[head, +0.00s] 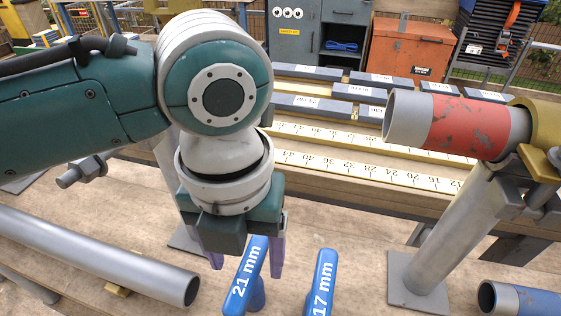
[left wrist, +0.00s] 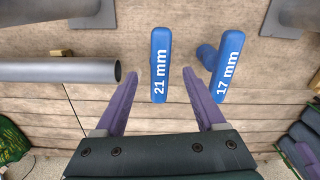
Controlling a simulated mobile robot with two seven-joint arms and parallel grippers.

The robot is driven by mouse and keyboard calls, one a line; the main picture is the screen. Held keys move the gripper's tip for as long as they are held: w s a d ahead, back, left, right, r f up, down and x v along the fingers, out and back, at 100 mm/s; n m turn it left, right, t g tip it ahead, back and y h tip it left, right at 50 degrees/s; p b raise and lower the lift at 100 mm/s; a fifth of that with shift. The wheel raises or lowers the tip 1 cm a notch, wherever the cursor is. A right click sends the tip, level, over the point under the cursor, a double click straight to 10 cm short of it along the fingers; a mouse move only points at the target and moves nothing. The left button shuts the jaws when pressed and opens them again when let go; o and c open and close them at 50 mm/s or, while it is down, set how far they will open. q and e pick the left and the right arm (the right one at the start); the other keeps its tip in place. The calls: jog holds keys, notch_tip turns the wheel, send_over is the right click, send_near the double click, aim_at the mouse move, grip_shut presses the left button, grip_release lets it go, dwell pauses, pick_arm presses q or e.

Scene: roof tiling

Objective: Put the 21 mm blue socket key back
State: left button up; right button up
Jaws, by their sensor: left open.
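The blue 21 mm socket key (head: 245,276) stands at the bottom middle of the head view, its labelled handle on top. In the left wrist view this 21 mm key (left wrist: 160,66) lies between and just ahead of my fingertips. My left gripper (head: 246,262) points down with its purple fingers apart, one on each side of the handle; it is empty. It also shows open in the left wrist view (left wrist: 165,73). I cannot tell the height gap to the key. A similar blue 17 mm key (head: 321,283) stands just to the right. My right gripper is out of view.
A grey pipe (head: 100,256) lies at the left, its end near the 21 mm key. A red-banded pipe (head: 460,125) is held on a stand at the right. A yellow measuring rule (head: 370,175) and grey blocks lie behind. A blue-banded pipe (head: 525,300) is at the lower right.

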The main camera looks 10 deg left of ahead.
pick_arm(q)
notch_tip(320, 180, up, 7)
jog(key=shift+r+p, duration=0.1)
jog(key=shift+p, duration=0.45)
jog(key=s+d+f+n+t+h, duration=0.1)
jog(key=s+d+f+n+h, duration=0.25)
jog(key=n, duration=0.95)
jog(key=s+a+n+t+y, duration=0.1)
jog(key=s+a+n, duration=0.3)
jog(key=n, duration=0.6)
jog(key=s+a+r+n+t+y, duration=0.1)
jog(key=s+a+n, duration=0.3)
jog(key=a+n, duration=0.5)
jog(key=shift+s+n+t+y, duration=0.3)
jog(key=shift+n+y, duration=0.2)
jog(key=shift+y, duration=0.15)
jog(key=shift+d, duration=0.1)
